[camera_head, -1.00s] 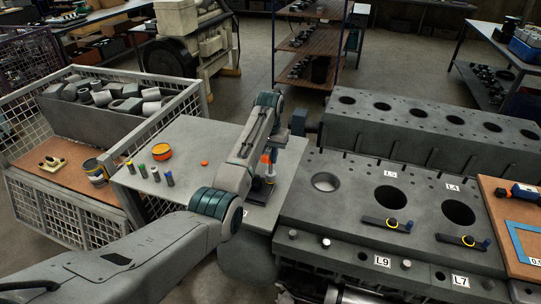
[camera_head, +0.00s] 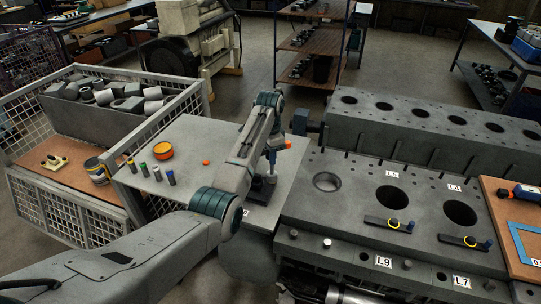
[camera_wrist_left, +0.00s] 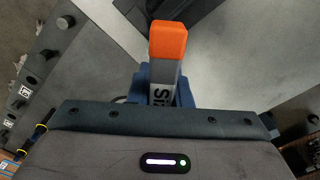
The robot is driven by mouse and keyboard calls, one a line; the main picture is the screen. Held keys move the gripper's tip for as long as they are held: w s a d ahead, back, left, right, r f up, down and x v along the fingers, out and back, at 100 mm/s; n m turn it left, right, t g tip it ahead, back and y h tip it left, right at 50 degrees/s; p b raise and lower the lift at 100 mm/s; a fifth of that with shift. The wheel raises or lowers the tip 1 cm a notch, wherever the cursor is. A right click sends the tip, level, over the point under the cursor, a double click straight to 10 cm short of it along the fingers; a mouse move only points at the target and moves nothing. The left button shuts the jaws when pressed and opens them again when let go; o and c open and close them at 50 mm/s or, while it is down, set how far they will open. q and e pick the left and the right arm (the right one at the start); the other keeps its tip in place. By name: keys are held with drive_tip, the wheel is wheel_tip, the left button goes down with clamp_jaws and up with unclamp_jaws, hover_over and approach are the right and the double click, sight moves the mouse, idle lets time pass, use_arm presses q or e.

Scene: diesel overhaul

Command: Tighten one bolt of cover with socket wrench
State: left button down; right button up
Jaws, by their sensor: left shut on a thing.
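My left gripper (camera_head: 272,160) is over the right part of the grey table (camera_head: 185,130), beside the engine block. In the left wrist view its blue fingers (camera_wrist_left: 166,85) are shut on a grey tool with an orange end (camera_wrist_left: 167,42) and partly readable lettering, which looks like the socket wrench. In the head view the tool is mostly hidden by my wrist. The engine block (camera_head: 340,205) carries labels L9 and L7 along its front. Silver bolt heads (camera_head: 327,243) stand near that edge. Which part is the cover is unclear. My right gripper is not in view.
Several small cylinders with coloured tops (camera_head: 157,173) and an orange round container (camera_head: 163,151) stand on the grey table. A mesh crate (camera_head: 60,200) is at the left. Black pieces with yellow rings (camera_head: 388,224) lie on the block. A wooden board (camera_head: 515,262) is at the right.

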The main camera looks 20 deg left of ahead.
use_arm(q)
drive_tip(key=shift+r, duration=0.8)
drive_tip(key=shift+d+n, duration=0.1)
drive_tip(key=shift+n, duration=0.3)
drive_tip(key=n, duration=0.3)
drive_tip(key=shift+w, duration=0.1)
drive_tip(key=n, duration=0.4)
drive_tip(key=shift+n, duration=0.4)
drive_tip(key=n, duration=0.3)
drive_tip(key=shift+d+n, duration=0.1)
drive_tip(key=shift+n, duration=0.3)
drive_tip(key=n, duration=0.3)
drive_tip(key=shift+w+n, duration=0.15)
drive_tip(key=shift+n, duration=0.25)
drive_tip(key=n, duration=0.4)
drive_tip(key=shift+d+n, duration=0.1)
drive_tip(key=shift+n, duration=0.2)
drive_tip(key=n, duration=0.3)
drive_tip(key=shift+w+n, duration=0.1)
drive_tip(key=shift+n, duration=0.3)
drive_tip(key=n, duration=0.4)
drive_tip(key=shift+d+n, duration=0.1)
drive_tip(key=shift+n, duration=0.2)
drive_tip(key=shift+w+n, duration=0.1)
drive_tip(key=shift+n, duration=1.9)
drive_tip(key=shift+f, duration=0.15)
